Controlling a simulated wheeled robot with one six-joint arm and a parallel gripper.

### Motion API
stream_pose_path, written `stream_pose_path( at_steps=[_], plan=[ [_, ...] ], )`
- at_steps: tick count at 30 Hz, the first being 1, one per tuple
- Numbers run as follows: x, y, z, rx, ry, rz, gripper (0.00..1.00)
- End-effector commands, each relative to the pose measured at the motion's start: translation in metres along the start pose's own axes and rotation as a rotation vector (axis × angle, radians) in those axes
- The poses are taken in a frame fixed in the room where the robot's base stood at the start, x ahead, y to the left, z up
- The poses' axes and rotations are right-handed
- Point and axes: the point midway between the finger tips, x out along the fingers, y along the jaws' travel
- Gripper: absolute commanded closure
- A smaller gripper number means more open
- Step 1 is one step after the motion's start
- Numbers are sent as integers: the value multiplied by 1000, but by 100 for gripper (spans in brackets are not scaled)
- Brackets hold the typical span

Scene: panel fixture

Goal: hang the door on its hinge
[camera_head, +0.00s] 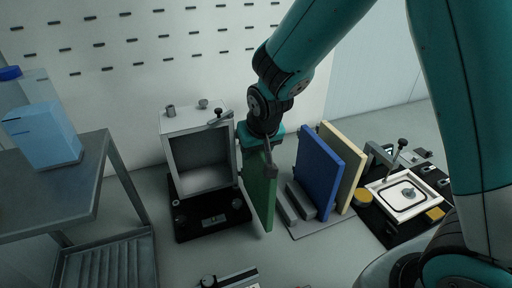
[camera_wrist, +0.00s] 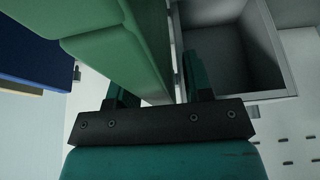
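The green door (camera_head: 260,188) hangs upright from my gripper (camera_head: 268,147), just right of the open front of the grey box fixture (camera_head: 197,122). In the wrist view the door (camera_wrist: 115,50) runs between the two fingers of my gripper (camera_wrist: 160,90), which are shut on its edge. The box opening (camera_wrist: 228,50) shows beside it in the wrist view. The door is close to the box's right wall; I cannot tell whether they touch. The hinge parts are not clear; the side between door and box is partly hidden.
A blue panel (camera_head: 318,172) and a cream panel (camera_head: 345,160) stand in a rack (camera_head: 320,226) to the right. Further right is a black base with a white framed plate (camera_head: 403,194). A grey side table (camera_head: 70,182) with a light blue box (camera_head: 42,135) stands left.

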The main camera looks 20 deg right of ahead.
Motion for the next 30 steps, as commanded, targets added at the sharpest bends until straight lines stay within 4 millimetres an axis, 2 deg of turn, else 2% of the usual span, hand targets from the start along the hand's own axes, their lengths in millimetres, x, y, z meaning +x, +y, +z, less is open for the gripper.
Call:
stream_pose_path(
  at_steps=[9,14,17,27,30],
  plan=[
    [-1,0,1,0,-2,0,49],
    [-16,0,0,0,2,-1,49],
    [-35,0,0,0,5,-2,49],
    [-122,0,0,0,6,-3,49],
    [-142,0,0,0,6,-3,49]
  ],
)
